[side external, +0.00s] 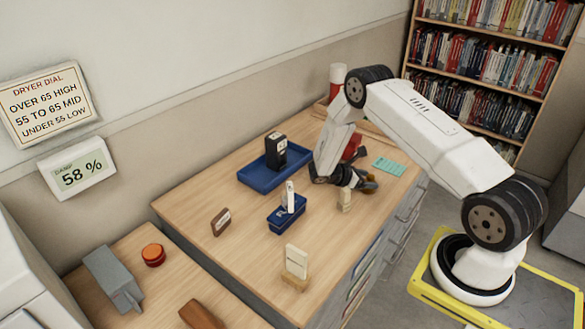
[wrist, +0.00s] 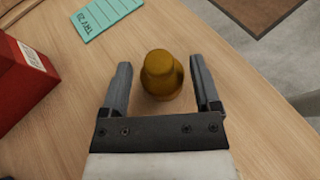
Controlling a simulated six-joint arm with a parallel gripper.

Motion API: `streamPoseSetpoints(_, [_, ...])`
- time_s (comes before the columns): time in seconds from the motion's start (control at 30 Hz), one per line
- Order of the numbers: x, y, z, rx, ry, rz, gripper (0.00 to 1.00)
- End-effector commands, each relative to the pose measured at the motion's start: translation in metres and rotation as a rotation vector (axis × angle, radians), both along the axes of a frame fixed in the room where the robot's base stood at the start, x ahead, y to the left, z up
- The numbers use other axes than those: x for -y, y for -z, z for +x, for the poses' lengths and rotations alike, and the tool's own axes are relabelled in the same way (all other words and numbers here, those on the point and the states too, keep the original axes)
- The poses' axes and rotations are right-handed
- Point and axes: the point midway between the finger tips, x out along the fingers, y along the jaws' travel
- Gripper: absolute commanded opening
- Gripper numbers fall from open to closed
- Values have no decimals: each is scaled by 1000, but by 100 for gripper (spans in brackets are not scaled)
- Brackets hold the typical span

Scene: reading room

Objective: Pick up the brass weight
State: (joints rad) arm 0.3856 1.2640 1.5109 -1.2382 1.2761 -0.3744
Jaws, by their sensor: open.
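The brass weight (wrist: 161,76) is a rounded, knobbed gold-brown piece standing on the wooden table in the wrist view. My gripper (wrist: 160,66) is open, with one dark finger on each side of the weight. A gap shows between the weight and each finger, with the right finger closer. In the side view my gripper (side external: 358,182) is low over the table near its right edge, and the weight (side external: 370,187) is partly hidden by it.
A red box (wrist: 22,77) stands left of my gripper, and a teal card (wrist: 104,17) lies beyond. The table's edge is close.

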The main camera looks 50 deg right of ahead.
Motion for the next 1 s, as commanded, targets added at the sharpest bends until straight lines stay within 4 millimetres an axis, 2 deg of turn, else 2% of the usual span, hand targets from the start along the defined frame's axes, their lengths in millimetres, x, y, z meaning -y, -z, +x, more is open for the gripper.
streamPoseSetpoints(0.1, [12, 6, -9, -2, 2, 0, 80])
streamPoseSetpoints(0.3, [24, 12, -17, -2, 1, 2, 80])
streamPoseSetpoints(0.83, [25, 12, -17, -1, 0, 1, 80])
streamPoseSetpoints(0.87, [25, 12, -17, -1, 0, 1, 74])
streamPoseSetpoints(1.0, [24, 12, -17, -1, -1, 2, 29])
